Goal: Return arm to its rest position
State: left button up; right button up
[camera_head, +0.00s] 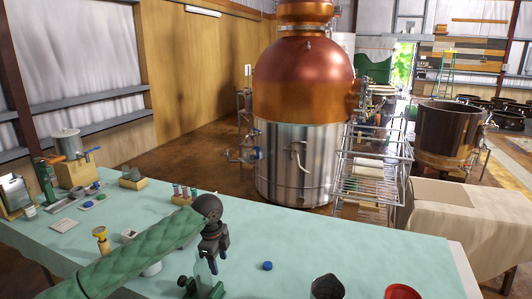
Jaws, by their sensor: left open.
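My left gripper (215,262) hangs from my green-sleeved arm above the pale green table (308,238), with its fingers pointing down. It is open. Just below and beside it stands a small dark green device (203,291) with what looks like a clear glass jar; I cannot tell if the fingers touch it. A blue cap (267,266) lies on the table right of the gripper. My right gripper is not in view.
A dark cup (327,288) and a red cup (402,292) stand at the front edge. A yellow-topped stand (101,239), a vial rack (183,195) and a metal pot (66,144) are on the left. The table's middle right is clear. A copper still (303,90) stands behind.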

pick_arm(q)
jog(key=s+d+f+n+t+h, duration=0.1)
jog(key=s+d+f+n, duration=0.25)
jog(key=s+f, duration=0.45)
jog(key=s+d+f+n+t+h, duration=0.1)
jog(key=s+d+f+n+h, duration=0.3)
jog(key=s, duration=0.6)
jog(key=s+a+f+n+y, duration=0.2)
jog(key=s+a+n, duration=0.2)
jog(key=s, duration=0.4)
jog(key=s+a+f+n+t+y, duration=0.1)
jog(key=s+a+f+n+y, duration=0.2)
jog(key=s, duration=0.4)
jog(key=s+a+f+n, duration=0.1)
jog(key=s+a+n, duration=0.3)
jog(key=s+a, duration=0.3)
jog(key=s+d+f, duration=0.1)
jog(key=s+f, duration=0.1)
jog(key=f, duration=1.1)
jog(key=s+d+f+g, duration=0.1)
jog(key=s+d+f, duration=0.1)
jog(key=f, duration=1.2)
jog(key=s+d+f+g, duration=0.1)
jog(key=s+f, duration=0.1)
jog(key=f, duration=1.1)
jog(key=shift+s+d+f, duration=0.15)
jog(key=shift+s+d, duration=0.05)
jog(key=shift+s, duration=0.05)
jog(key=shift+w, duration=0.15)
